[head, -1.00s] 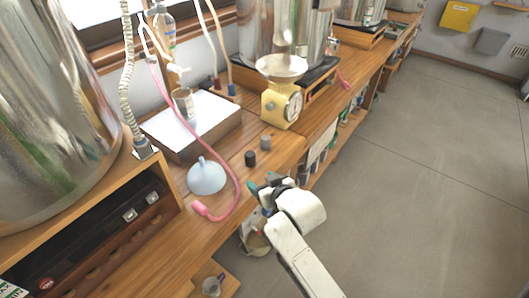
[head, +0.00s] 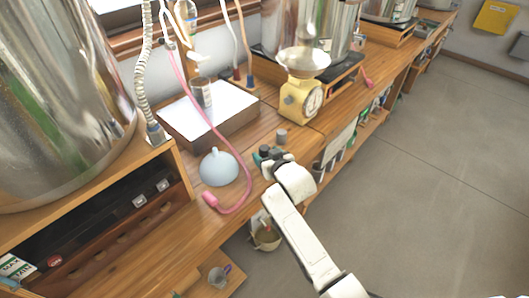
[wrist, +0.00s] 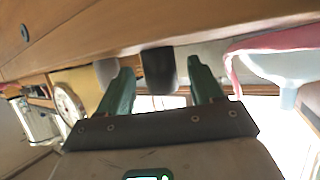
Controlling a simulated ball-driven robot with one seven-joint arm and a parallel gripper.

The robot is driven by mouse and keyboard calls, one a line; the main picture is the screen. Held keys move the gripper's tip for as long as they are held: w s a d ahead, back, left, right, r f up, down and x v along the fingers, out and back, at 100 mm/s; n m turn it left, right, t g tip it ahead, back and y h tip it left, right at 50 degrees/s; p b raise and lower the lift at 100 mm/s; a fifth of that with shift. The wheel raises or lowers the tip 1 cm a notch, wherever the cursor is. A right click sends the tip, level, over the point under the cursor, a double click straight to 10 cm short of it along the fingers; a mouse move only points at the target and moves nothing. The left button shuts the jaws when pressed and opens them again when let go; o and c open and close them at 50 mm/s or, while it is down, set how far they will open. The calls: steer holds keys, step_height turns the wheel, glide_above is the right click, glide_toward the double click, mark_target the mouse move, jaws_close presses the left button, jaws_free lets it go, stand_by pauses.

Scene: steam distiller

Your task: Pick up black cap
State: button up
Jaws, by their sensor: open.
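The black cap (wrist: 158,70) stands on the wooden counter and shows between my two green fingers in the wrist view, where the picture is upside down. In the head view the black cap (head: 264,149) is partly hidden by my gripper (head: 266,156). My gripper is open, with one finger on each side of the cap. I cannot tell whether either finger touches it. A grey cap (head: 281,136) stands just behind, and it also shows in the wrist view (wrist: 106,70) beside one finger.
A pale blue funnel (head: 219,168) and a pink hose (head: 236,190) lie left of my gripper. A yellow scale (head: 301,99) stands behind the caps. A white-topped box (head: 235,101) is at the back left. The counter's front edge is close under my arm.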

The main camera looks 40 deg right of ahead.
steer(key=shift+x, duration=0.8)
steer(key=c, duration=1.1)
